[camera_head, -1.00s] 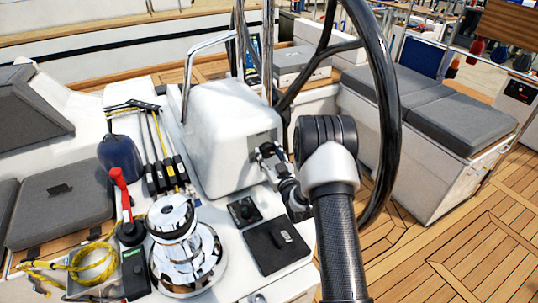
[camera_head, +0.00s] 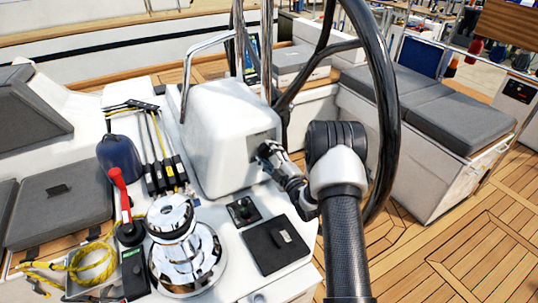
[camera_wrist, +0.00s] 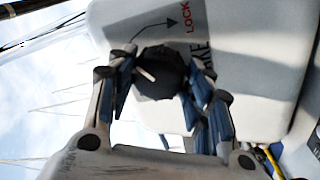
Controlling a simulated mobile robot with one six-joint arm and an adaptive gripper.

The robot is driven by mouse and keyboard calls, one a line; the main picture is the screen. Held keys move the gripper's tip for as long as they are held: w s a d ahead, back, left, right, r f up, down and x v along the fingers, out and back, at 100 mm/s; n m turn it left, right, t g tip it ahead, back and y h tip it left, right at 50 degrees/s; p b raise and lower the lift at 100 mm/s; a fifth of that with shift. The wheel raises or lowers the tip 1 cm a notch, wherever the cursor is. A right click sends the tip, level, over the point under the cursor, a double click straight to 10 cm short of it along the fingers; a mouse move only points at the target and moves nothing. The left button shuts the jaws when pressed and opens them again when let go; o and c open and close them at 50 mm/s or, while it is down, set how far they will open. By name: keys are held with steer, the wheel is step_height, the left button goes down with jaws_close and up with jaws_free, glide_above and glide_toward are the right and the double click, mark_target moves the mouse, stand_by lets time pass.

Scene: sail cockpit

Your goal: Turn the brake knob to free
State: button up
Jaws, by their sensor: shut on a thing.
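The brake knob (camera_wrist: 160,72) is black and round with a pale pointer line, on the white pedestal (camera_wrist: 255,55). In the wrist view, a red LOCK label and a dark curved arrow show above it, and part of another dark word is beside it. My gripper (camera_wrist: 158,82) has its blue-padded fingers on both sides of the knob, shut on it. In the head view, my gripper (camera_head: 267,152) is at the right face of the pedestal (camera_head: 215,125); the knob is hidden there by the fingers.
The black steering wheel (camera_head: 388,100) rises close to my arm on the right. A chrome winch (camera_head: 185,250), a small control panel (camera_head: 242,210) and a black hatch (camera_head: 275,244) lie on the console below the gripper. Open teak deck (camera_head: 470,240) is at the right.

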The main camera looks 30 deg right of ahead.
steer(key=n, duration=0.3)
steer(key=n+y, duration=0.1)
steer(key=n, duration=0.2)
steer(key=shift+d+g, duration=0.15)
steer(key=shift+g, duration=0.15)
steer(key=n, duration=0.3)
steer(key=n+y, duration=0.1)
steer(key=n, duration=0.2)
steer(key=shift+r+n+g, duration=0.15)
steer(key=shift+n+g, duration=0.15)
steer(key=o, duration=1)
steer(key=shift+o, duration=0.2)
steer(key=shift+s, duration=0.1)
steer(key=s+d, duration=0.2)
steer(key=s, duration=0.9)
steer(key=shift+s, duration=0.35)
steer(key=shift+r, duration=0.15)
